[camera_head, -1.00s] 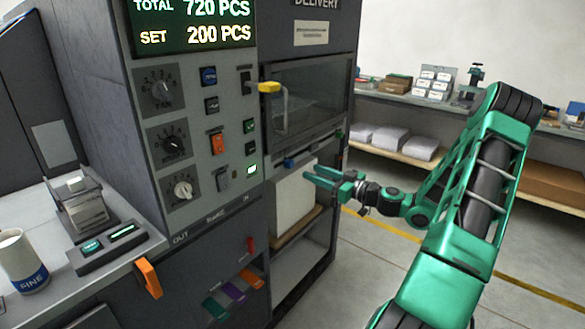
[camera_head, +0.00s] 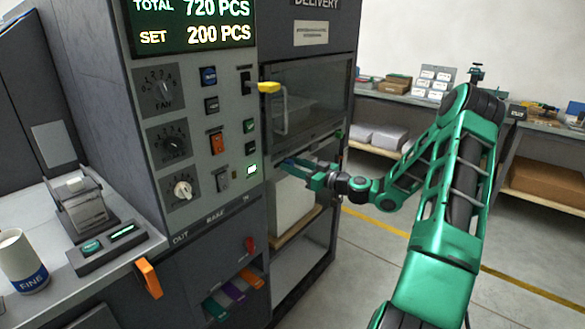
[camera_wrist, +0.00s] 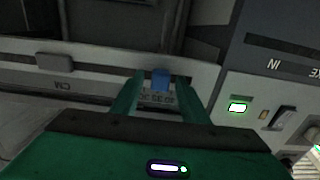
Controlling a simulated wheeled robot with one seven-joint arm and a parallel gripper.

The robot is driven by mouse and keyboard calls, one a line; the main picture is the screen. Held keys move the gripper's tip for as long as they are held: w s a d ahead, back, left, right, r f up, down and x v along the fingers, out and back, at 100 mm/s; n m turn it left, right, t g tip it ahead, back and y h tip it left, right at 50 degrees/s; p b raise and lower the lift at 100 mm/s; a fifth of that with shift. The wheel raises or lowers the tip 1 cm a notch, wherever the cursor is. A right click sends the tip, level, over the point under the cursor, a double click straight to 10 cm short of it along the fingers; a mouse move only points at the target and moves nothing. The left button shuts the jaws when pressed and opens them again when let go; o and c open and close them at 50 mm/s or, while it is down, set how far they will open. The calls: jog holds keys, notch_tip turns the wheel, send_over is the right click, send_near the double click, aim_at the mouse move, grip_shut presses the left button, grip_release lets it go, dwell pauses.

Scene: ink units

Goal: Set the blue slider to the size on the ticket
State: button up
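The blue slider (camera_wrist: 160,79) sits on a pale scale strip (camera_wrist: 208,75) in the wrist view. Small upside-down figures lie just below it, too blurred to read surely. My gripper (camera_wrist: 158,88) is open, one green finger on each side of the slider, with a small gap showing on both sides. In the head view my gripper (camera_head: 290,166) reaches the strip under the delivery window, and its fingers largely hide the slider. I cannot pick out a readable ticket.
The machine panel (camera_head: 199,110) with dials and switches stands left of my gripper. A yellow handle (camera_head: 269,87) sticks out above it. A pale block (camera_head: 293,203) stands in the bay below. The floor to the right is clear.

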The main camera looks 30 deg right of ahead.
grip_shut()
jog(key=shift+s+a, duration=0.25)
jog(key=shift+a, duration=0.4)
jog(key=shift+s+a, duration=0.2)
jog(key=shift+a, duration=0.4)
jog(key=shift+o, duration=0.3)
grip_release()
jog(key=shift+d, duration=0.1)
jog(key=v, duration=1)
jog(key=shift+s, duration=0.3)
